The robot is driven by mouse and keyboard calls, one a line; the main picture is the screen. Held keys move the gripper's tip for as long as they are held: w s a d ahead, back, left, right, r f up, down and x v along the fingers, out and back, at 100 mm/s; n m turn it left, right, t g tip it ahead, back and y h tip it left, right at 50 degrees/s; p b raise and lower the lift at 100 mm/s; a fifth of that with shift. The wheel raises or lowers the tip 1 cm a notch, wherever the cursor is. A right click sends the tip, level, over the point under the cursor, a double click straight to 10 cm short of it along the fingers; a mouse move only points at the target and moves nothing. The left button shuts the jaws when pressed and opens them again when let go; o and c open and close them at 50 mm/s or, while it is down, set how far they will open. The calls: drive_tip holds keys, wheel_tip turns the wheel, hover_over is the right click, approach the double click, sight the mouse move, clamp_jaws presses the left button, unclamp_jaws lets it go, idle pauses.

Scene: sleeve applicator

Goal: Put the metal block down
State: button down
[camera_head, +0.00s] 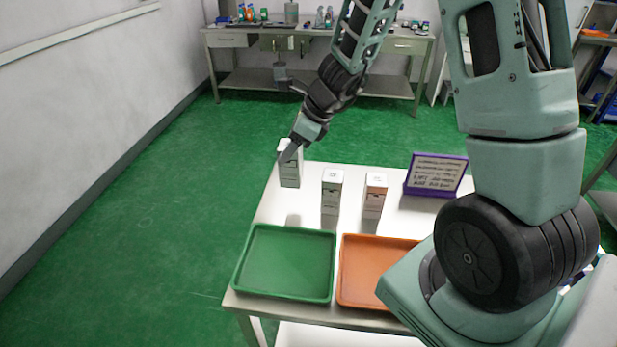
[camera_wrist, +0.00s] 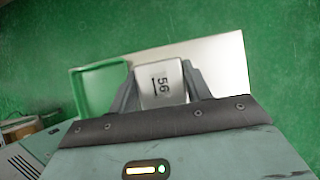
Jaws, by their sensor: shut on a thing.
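A pale metal block (camera_head: 290,173) is in my gripper (camera_head: 294,150) over the left part of the white table (camera_head: 275,205). It looks upright, and a faint shadow on the table lies apart from its base, so it appears raised. In the wrist view my gripper (camera_wrist: 161,88) has its two dark fingers on either side of the block (camera_wrist: 162,84), whose top carries the digits "56". Two similar blocks, a middle one (camera_head: 332,190) and a right one (camera_head: 375,195), stand upright on the table to the right of the held one.
A green tray (camera_head: 246,259) and an orange tray (camera_head: 352,262) lie along the table's front edge. A purple-framed sign (camera_head: 436,174) stands at the back right. Bare tabletop shows between the blocks and trays. A cluttered workbench (camera_head: 232,40) stands against the far wall.

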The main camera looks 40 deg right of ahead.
sight(290, 172)
wheel_tip(290, 172, down, 8)
drive_tip(key=shift+r+b, duration=0.25)
drive_tip(key=shift+b, duration=0.7)
drive_tip(key=shift+f, duration=0.2)
drive_tip(key=c, duration=0.6)
unclamp_jaws()
drive_tip(key=shift+c, duration=0.2)
drive_tip(key=shift+r, duration=0.15)
